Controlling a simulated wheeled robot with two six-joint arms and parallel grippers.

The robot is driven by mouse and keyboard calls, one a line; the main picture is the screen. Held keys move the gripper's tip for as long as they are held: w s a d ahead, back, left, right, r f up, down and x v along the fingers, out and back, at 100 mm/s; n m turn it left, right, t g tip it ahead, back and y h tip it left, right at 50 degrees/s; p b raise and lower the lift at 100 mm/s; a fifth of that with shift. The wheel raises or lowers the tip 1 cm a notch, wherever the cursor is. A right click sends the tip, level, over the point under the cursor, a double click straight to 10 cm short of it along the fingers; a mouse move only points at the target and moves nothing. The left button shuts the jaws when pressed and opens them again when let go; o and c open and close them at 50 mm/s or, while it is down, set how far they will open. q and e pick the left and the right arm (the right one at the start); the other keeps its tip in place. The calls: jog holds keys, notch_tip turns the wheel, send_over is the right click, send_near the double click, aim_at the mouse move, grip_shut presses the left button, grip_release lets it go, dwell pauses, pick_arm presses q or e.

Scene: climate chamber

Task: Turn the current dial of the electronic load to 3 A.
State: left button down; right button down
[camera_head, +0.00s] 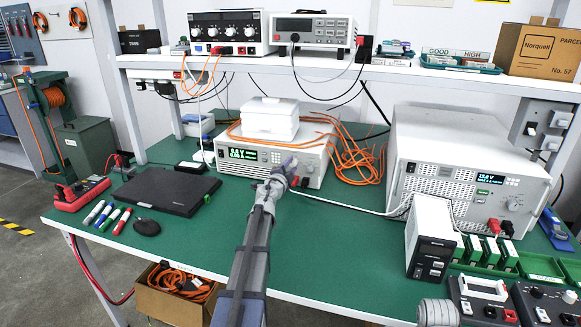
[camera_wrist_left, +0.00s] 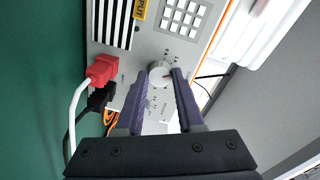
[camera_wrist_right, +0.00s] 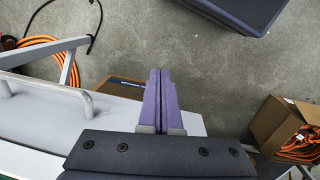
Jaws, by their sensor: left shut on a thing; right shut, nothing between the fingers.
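The electronic load (camera_head: 226,156) is the light grey instrument with a green-lit display (camera_head: 243,154) on the middle of the bench. The display's digits are too small to read surely. In the head view the gripper hides the dial. My right gripper (camera_wrist_right: 161,72) is shut and empty, away from the load.
A red plug (camera_wrist_left: 103,70) and a black plug (camera_wrist_left: 100,98) sit in the panel near the left fingers. A white box (camera_head: 270,122) and orange cables (camera_head: 356,160) lie on top of and beside the load. A larger instrument (camera_head: 440,165) stands right; a black laptop (camera_head: 165,190) lies left.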

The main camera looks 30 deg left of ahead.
pick_arm(q)
jog(key=m, duration=0.5)
jog(key=shift+d, duration=0.1)
jog(key=shift+m+y, duration=0.3)
jog(key=shift+m, duration=1.8)
jog(key=c, duration=0.5)
grip_release()
jog(key=shift+s, duration=0.1)
jog(key=v, duration=0.7)
jog(key=shift+s+d+p, duration=0.15)
jog(key=shift+s+p, duration=0.15)
